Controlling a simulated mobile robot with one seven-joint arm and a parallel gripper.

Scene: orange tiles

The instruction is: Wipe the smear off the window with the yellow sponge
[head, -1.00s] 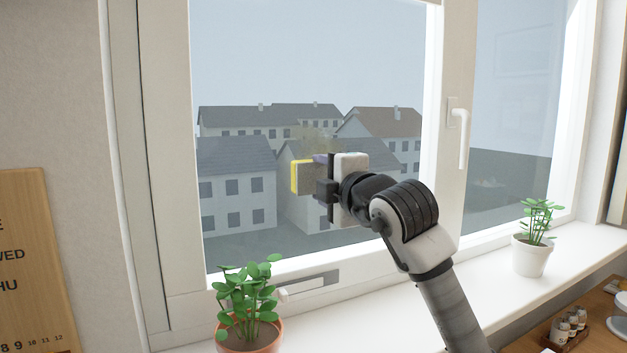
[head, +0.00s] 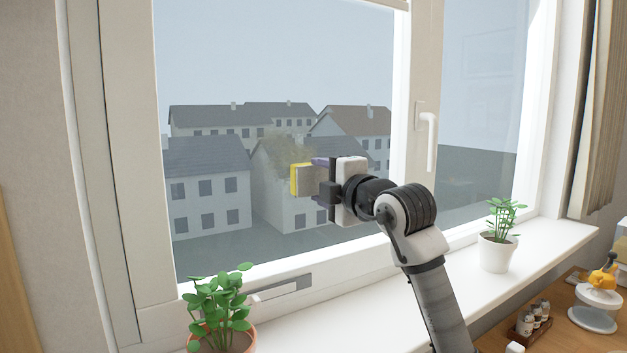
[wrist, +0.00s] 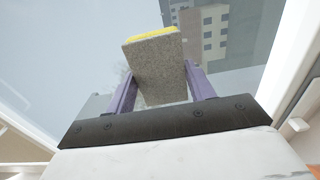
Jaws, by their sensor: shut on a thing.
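The yellow sponge (head: 296,180) has a grey-brown rough side and a yellow side. My gripper (head: 317,182) is shut on the sponge, its purple fingers on either side. In the wrist view the sponge (wrist: 157,66) sits between the fingers (wrist: 160,88), yellow face toward the window. The window (head: 270,60) is a large pane in a white frame. A faint brownish smear (head: 286,150) shows on it, just above and left of the sponge in the head view. I cannot tell whether the sponge touches the glass. In the wrist view I cannot make out the smear clearly.
A plant in a terracotta pot (head: 222,338) stands at the sill's left. A plant in a white pot (head: 497,253) stands on the sill (head: 385,300) at right. A window handle (head: 429,140) sticks out right of my gripper. A wooden table (head: 560,330) holds small bottles at lower right.

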